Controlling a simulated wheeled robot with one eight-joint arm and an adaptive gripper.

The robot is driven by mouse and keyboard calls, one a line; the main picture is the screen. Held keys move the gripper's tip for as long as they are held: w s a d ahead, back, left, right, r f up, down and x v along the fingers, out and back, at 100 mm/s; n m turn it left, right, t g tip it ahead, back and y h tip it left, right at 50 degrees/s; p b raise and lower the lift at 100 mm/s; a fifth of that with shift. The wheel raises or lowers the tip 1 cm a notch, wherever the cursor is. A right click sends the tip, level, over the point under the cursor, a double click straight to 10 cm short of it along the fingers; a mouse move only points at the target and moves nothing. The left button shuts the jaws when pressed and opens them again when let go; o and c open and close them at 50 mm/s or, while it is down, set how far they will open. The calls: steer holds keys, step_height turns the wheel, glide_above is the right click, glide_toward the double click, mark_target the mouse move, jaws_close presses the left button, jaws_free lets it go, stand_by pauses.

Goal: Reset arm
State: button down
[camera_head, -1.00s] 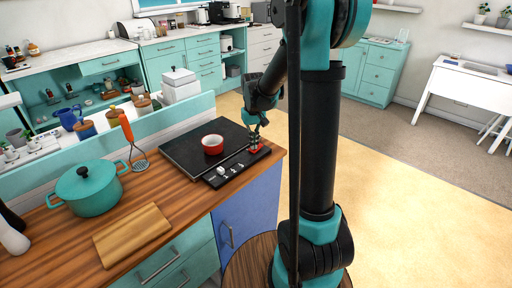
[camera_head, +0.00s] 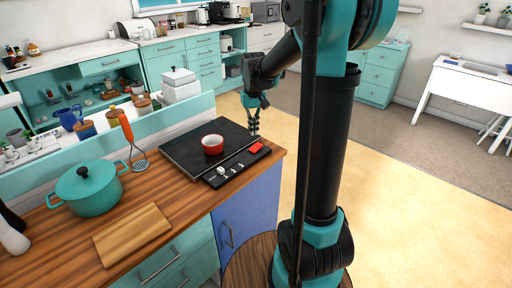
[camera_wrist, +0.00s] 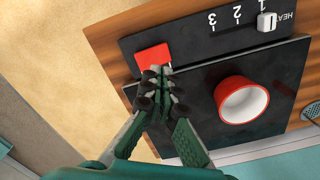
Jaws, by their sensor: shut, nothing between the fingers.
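My gripper (camera_head: 253,134) is shut and empty in the head view, just above the right end of the black cooktop (camera_head: 184,152). In the wrist view its fingertips (camera_wrist: 163,72) are together and overlap the lower edge of the red switch (camera_wrist: 152,58). The red switch also shows in the head view (camera_head: 257,148), at the right end of the control strip, with the gripper above and apart from it. My arm reaches down from the upper right.
A red bowl (camera_head: 212,144) with a white inside sits on the cooktop. A teal pot (camera_head: 88,191), an orange-handled masher (camera_head: 135,145) and a cutting board (camera_head: 132,235) stand or lie on the wooden counter. A low teal divider runs behind.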

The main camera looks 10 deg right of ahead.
steer(key=shift+r, duration=0.1)
steer(key=s+d+f+t, duration=0.1)
steer(key=s+f, duration=0.2)
steer(key=s, duration=0.4)
steer(key=s+d+f+t, duration=0.1)
steer(key=s+f, duration=0.3)
steer(key=s, duration=0.3)
steer(key=s+d+f+m+t, duration=0.1)
steer(key=s+d+f+t, duration=0.1)
steer(key=s, duration=0.6)
steer(key=shift+f, duration=0.65)
